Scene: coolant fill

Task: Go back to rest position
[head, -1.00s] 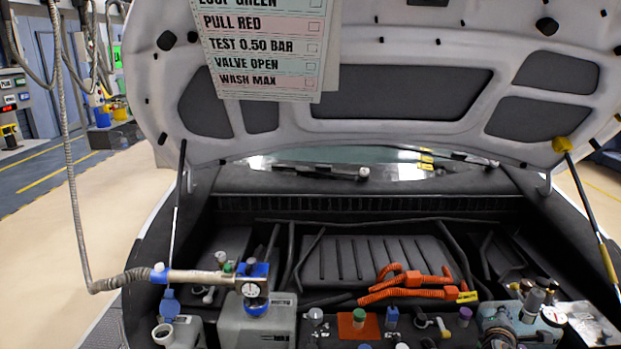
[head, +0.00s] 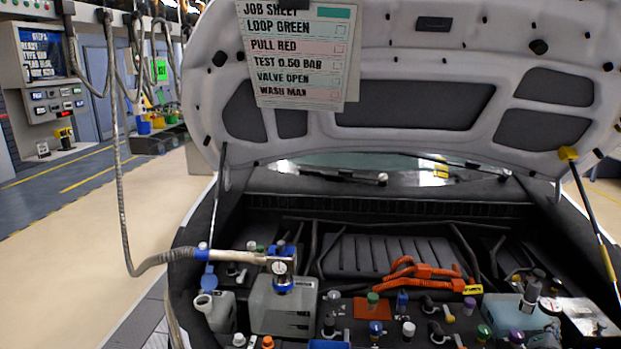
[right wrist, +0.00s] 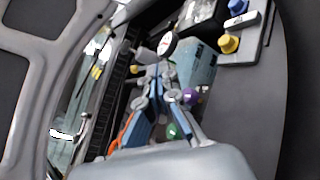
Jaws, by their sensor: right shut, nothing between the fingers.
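My right gripper (right wrist: 157,73) shows in the right wrist view, with its grey and blue fingers closed together and nothing between them. Behind the fingers are a purple cap (right wrist: 191,96), a green cap (right wrist: 173,131) and a pale teal box (right wrist: 195,65). I cannot tell from this view whether the fingers touch any of them. In the head view I cannot clearly pick the right gripper out from the dark parts around the teal box (head: 515,315). My left gripper is not in view.
The raised hood (head: 415,30) carries a job sheet (head: 300,55). A hose (head: 117,180) hangs at left and joins a gauge fitting (head: 280,268) on a grey tank (head: 283,305). Orange cables (head: 425,272) lie in the bay. Floor (head: 110,230) at left is clear.

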